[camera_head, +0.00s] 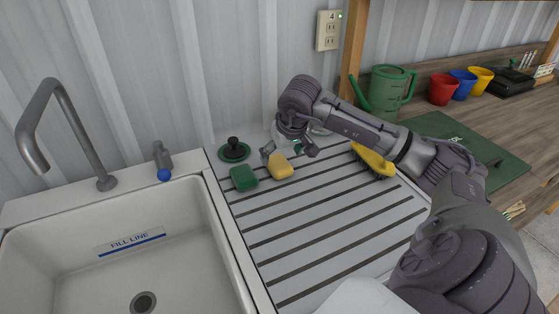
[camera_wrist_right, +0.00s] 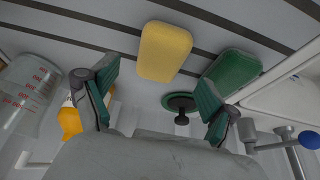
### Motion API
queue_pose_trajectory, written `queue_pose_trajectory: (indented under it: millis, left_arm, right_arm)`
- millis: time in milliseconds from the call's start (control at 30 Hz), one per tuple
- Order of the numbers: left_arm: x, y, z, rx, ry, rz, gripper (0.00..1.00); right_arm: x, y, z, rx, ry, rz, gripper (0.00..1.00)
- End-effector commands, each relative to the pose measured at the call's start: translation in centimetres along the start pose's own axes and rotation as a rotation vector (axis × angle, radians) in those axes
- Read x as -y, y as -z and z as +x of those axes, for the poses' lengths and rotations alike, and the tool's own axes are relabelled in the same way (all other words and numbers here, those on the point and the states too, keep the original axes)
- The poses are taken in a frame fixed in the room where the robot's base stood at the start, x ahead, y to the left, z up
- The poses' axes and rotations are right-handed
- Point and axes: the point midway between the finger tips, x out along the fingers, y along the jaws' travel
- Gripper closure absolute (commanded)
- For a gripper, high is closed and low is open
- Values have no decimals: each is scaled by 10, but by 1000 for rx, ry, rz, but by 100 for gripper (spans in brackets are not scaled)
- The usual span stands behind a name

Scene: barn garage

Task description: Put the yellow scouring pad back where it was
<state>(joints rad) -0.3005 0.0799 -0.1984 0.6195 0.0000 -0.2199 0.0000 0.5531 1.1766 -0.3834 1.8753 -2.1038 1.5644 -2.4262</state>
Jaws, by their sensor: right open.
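The yellow scouring pad (camera_head: 280,167) lies on the ribbed white drainboard (camera_head: 290,235), just right of a green scouring pad (camera_head: 243,178). In the right wrist view the yellow pad (camera_wrist_right: 164,51) lies beyond the fingertips, between the two fingers in the picture, and the green pad (camera_wrist_right: 232,72) is to its right. My right gripper (camera_head: 284,150) is at the back of the drainboard, close behind the yellow pad. In the wrist view my right gripper (camera_wrist_right: 158,108) is open and empty. My left gripper is in neither view.
A green sink plug (camera_head: 234,150) lies behind the pads. A sink (camera_head: 125,250) with a tap (camera_head: 60,120) is at left. A yellow brush (camera_head: 372,160) lies under my right arm. A clear measuring beaker (camera_wrist_right: 30,92) stands left in the wrist view. The front drainboard is clear.

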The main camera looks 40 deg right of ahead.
Motion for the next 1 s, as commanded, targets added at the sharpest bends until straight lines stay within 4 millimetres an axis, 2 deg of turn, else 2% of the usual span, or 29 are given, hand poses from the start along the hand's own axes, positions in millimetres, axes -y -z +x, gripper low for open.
queue_pose_trajectory:
  millis: [33,200,400,567,1000]
  left_arm:
    - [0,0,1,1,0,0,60]
    - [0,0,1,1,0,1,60]
    - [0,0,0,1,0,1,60]
    - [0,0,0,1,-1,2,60]
    - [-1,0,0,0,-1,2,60]
  right_arm:
    - [0,2,-13,-6,-1,0,14]
    - [0,1,-49,-5,0,0,14]
    - [0,1,-75,-2,1,0,14]
    - [0,0,-82,0,0,1,14]
    - [0,0,-82,0,0,1,14]
